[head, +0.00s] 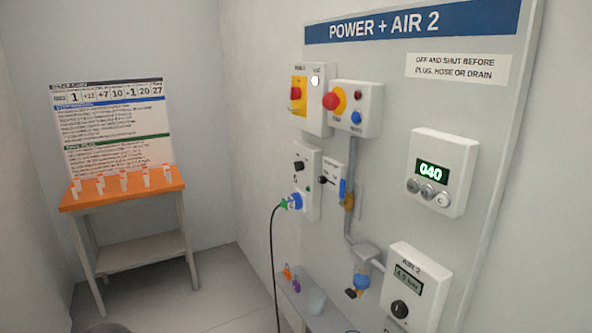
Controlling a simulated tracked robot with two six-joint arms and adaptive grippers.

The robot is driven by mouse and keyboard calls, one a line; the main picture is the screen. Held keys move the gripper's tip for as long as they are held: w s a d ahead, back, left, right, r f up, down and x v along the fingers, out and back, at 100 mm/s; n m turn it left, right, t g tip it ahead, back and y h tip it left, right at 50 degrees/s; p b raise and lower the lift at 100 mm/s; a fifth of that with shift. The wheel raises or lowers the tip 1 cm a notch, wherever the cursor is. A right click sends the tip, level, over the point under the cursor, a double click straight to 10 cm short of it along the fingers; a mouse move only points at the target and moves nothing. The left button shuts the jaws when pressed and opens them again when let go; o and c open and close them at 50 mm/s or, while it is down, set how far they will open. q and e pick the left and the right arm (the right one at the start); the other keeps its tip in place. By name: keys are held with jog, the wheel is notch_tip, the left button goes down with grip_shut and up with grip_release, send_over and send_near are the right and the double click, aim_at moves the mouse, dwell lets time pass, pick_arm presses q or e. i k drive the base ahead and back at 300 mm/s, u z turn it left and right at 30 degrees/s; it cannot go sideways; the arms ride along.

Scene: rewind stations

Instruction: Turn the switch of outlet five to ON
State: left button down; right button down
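A white outlet box (313,190) is on the wall panel, left of centre. It carries a small black rotary switch (299,165) near its top. Neither of my grippers is in view.
Above are a red-and-yellow isolator (298,94) and a box with a red emergency button (333,101). An air unit (418,279) is lower right. The cable (274,260) hangs down.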

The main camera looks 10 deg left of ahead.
aim_at(298, 165)
jog(key=u, duration=0.05)
jog(key=k, duration=0.5)
jog(key=u, duration=1.4)
jog(key=i, duration=2.8)
jog(key=z, duration=1.05)
